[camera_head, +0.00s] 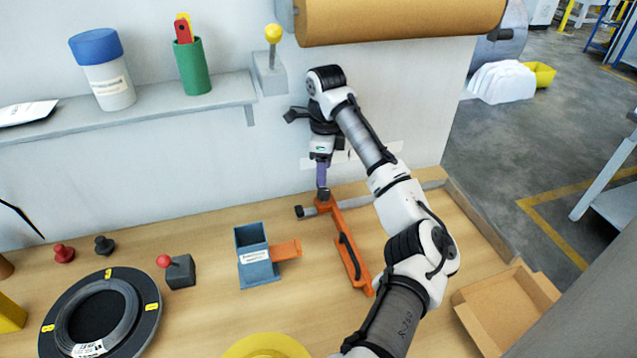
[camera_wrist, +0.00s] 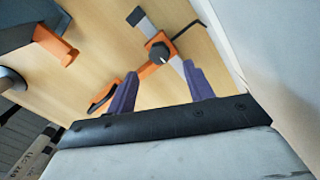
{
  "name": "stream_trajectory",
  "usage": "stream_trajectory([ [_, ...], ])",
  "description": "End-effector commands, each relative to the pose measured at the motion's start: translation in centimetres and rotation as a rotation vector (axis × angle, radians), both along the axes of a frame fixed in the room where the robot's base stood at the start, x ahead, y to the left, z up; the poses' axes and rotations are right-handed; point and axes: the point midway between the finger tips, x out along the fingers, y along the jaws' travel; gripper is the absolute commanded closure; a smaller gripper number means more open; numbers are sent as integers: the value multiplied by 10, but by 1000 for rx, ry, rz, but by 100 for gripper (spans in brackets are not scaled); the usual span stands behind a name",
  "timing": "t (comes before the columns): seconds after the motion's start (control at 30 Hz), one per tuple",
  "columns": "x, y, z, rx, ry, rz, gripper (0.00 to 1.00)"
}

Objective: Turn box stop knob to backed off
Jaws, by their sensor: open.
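The box stop is an orange arm (camera_head: 352,262) lying on the bench near the wall, crossed by a grey bar with a dark end. Its knob (camera_wrist: 160,53) is round and black, with a small pale mark on top, and sits where the bar crosses the orange arm. In the head view the knob (camera_head: 323,194) shows just below my fingers. My gripper (camera_head: 322,183) points down over it, with its purple fingers apart and empty. In the wrist view my gripper (camera_wrist: 160,70) has a finger on each side of the knob's line; I cannot tell any contact.
A blue-grey box (camera_head: 257,262) with an orange tongue stands left of the stop. A black joystick box (camera_head: 181,272) and a coil (camera_head: 100,318) lie further left. An open cardboard box (camera_head: 505,305) is at right. The wall (camera_head: 285,150) rises close behind my gripper.

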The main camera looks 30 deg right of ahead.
Motion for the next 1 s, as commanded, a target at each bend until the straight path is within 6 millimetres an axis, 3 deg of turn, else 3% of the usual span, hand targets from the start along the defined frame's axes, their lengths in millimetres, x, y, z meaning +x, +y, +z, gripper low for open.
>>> stream_trajectory([
  [0.4, -1, 3, -56, 4, 0, 2, 48],
  [0.83, -1, 2, -67, 1, -1, 1, 48],
  [1.0, -1, 2, -67, 1, -1, 1, 67],
])
